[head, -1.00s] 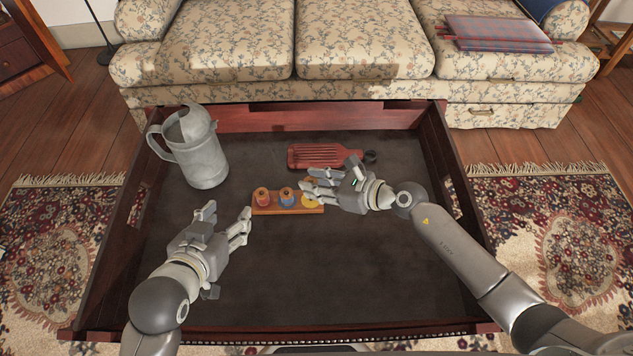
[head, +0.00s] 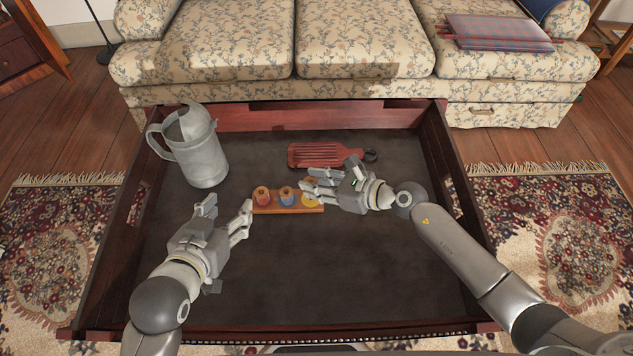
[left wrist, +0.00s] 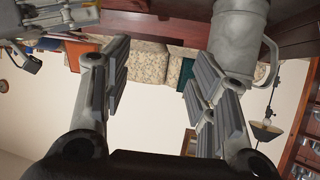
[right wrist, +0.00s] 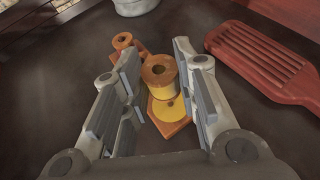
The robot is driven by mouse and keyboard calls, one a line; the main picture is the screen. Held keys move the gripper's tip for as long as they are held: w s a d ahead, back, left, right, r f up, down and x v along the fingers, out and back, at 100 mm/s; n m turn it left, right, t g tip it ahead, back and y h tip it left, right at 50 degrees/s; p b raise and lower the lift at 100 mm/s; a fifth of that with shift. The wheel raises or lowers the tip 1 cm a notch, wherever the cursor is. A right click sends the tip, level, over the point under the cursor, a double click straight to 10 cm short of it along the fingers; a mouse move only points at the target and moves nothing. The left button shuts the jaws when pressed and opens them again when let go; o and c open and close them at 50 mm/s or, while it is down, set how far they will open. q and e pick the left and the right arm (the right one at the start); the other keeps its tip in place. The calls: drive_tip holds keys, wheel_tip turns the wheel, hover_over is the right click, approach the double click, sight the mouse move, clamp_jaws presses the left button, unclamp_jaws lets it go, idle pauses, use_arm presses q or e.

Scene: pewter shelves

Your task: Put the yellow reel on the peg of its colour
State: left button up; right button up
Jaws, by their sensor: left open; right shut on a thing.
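The yellow reel (right wrist: 160,84) has a wooden top and sits between the fingers of my right gripper (right wrist: 158,82), which is shut on it. In the head view my right gripper (head: 312,182) is over the right end of the wooden peg board (head: 267,210). A yellow disc (head: 311,201) marks that end; it also shows in the right wrist view (right wrist: 167,108), just below the reel. The peg itself is hard to make out. A red reel (head: 262,195) and a blue reel (head: 286,196) stand on the board. My left gripper (head: 227,211) is open and empty, left of the board.
A grey metal jug (head: 203,160) stands at the back left of the dark tray table (head: 350,270), which has raised wooden sides. A red slotted board (head: 316,155) lies behind my right gripper. The front of the table is clear.

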use_arm(q)
drive_tip(key=shift+w+r, duration=0.3)
drive_tip(key=shift+r, duration=0.05)
use_arm(e)
drive_tip(key=shift+f, duration=0.1)
use_arm(q)
drive_tip(key=shift+w+d+r+t, duration=0.15)
drive_tip(key=shift+r+t, duration=0.1)
drive_tip(key=shift+t, duration=0.15)
use_arm(e)
drive_tip(key=shift+f, duration=0.1)
use_arm(q)
drive_tip(key=shift+w+r, duration=0.2)
drive_tip(key=shift+r, duration=0.1)
drive_tip(key=shift+w+d+r+t+b, duration=0.15)
drive_tip(key=shift+w+r+t+b, duration=0.1)
drive_tip(key=shift+r+t, duration=0.15)
drive_tip(key=shift+w+d+r+t+b, duration=0.2)
drive_tip(key=shift+r+t, duration=0.1)
drive_tip(key=shift+r, duration=0.2)
use_arm(e)
drive_tip(key=shift+f, duration=0.35)
use_arm(q)
drive_tip(key=shift+r+h, duration=0.2)
drive_tip(key=shift+h, duration=0.1)
drive_tip(key=shift+w+r, duration=0.1)
